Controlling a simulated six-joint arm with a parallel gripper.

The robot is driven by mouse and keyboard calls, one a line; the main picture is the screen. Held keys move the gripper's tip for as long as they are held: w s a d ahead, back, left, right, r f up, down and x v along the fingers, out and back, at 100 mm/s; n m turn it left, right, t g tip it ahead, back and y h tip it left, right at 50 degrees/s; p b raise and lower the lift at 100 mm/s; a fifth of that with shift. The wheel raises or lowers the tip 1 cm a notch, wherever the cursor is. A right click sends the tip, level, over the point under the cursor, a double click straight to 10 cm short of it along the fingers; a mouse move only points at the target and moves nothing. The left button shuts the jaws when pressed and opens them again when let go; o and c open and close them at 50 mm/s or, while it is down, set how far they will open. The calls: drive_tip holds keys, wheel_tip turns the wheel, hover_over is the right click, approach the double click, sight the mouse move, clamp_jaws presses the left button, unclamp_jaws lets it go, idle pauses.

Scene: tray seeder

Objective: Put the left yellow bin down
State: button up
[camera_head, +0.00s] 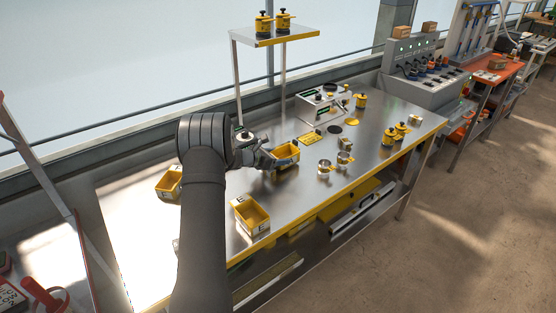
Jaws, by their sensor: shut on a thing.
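My gripper (268,157) is shut on a small yellow bin (288,158) over the middle of the steel bench. The bin looks upright, with its open top facing up. I cannot tell whether its base touches the bench. Another yellow bin (250,228), marked with an E, stands near the front edge. A third yellow bin (163,192), also marked E, stands at the left of the bench and is partly hidden by my arm. The gripper's fingertips are small and partly hidden at the held bin's left side.
The steel bench (225,260) has a yellow front edge. A scale-like device (322,103) and raised shelf (275,38) stand behind. Bare steel lies between the bins.

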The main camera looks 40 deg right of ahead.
wheel_tip(320, 180, up, 4)
drive_tip(key=shift+f, duration=0.25)
drive_tip(key=s+d+r, duration=0.3)
drive_tip(key=s+r, duration=0.3)
drive_tip(key=s, duration=0.5)
drive_tip(key=shift+s+r, duration=0.15)
drive_tip(key=shift+r, duration=0.05)
